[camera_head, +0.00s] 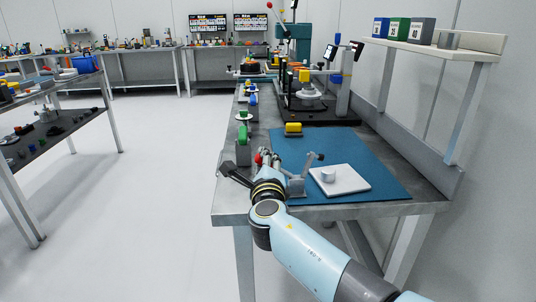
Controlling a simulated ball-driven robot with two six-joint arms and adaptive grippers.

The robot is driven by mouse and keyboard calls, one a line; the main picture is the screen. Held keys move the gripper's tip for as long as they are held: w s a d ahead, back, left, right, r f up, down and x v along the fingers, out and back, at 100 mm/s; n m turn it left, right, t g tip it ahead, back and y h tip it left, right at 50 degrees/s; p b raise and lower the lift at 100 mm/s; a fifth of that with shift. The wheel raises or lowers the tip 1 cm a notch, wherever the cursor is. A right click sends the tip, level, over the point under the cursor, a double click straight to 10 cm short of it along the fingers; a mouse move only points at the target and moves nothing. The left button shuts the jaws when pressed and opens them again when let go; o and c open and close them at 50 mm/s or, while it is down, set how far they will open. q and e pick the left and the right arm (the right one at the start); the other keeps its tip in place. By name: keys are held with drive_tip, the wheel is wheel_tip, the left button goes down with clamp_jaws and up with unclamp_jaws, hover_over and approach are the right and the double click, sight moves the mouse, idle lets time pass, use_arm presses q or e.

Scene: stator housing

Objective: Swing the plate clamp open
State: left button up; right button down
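A grey clamp (297,186) stands on the blue mat (375,165) at the left edge of a white plate (350,186). Its arm (310,162) is raised and tilts up to the right, ending in a dark tip above the plate's back left part. A small light cylinder (328,175) sits on the plate. My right gripper (267,158) is just left of the clamp, at the mat's left edge. A small red knob or tip (258,158) shows beside its fingers. The fingers are small and overlap the clamp's side, so contact and opening are unclear. My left gripper is out of view.
A grey block with a green part (243,140) stands left of my gripper at the bench edge. The mat's right side is clear.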

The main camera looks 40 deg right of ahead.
drive_tip(key=shift+a+f+n, duration=0.15)
drive_tip(key=shift+f+n, duration=0.1)
drive_tip(key=shift+n, duration=0.05)
drive_tip(key=shift+f, duration=0.1)
drive_tip(key=c, duration=1.2)
unclamp_jaws()
drive_tip(key=v, duration=0.7)
drive_tip(key=shift+a, duration=0.2)
drive_tip(key=shift+s, duration=0.15)
